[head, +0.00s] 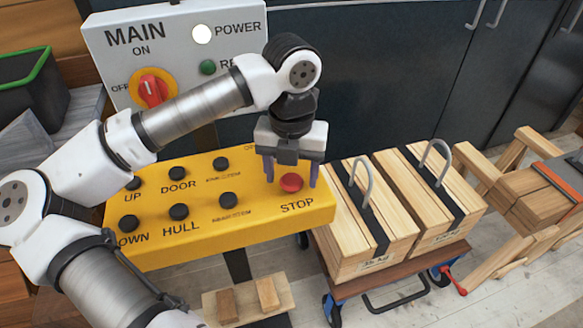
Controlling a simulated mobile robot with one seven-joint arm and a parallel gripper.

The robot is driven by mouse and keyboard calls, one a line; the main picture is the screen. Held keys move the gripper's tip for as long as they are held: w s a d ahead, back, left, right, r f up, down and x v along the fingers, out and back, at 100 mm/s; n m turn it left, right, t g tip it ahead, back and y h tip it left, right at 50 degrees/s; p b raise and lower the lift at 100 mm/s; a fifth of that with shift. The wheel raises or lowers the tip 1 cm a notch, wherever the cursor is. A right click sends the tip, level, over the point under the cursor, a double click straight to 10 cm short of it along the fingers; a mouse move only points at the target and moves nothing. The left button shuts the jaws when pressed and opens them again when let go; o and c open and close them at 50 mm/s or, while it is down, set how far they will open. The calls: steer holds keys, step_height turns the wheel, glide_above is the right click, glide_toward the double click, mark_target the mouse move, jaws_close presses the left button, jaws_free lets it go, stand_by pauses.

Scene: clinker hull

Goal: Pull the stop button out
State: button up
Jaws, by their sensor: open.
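The red stop button (291,183) sits at the right end of the yellow control panel (290,223), above the printed word STOP. My gripper (291,176) points down over it, with its fingers apart. One finger shows to the left of the button and one to the right. I see no clear contact between the fingers and the button. From this single view I cannot tell how deep the button sits.
Several black buttons (179,212) lie left on the panel. Behind stands a grey main switch box (185,110) with a red-yellow rotary switch (151,88). Wooden crates with handles (345,255) stand on a wheeled cart (400,270) close to the panel's right end.

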steer(key=shift+c, duration=0.4)
jaws_close()
steer(key=shift+b, duration=0.5)
steer(key=shift+r+b, duration=0.3)
steer(key=shift+r, duration=0.25)
steer(key=shift+o, duration=0.4)
jaws_free()
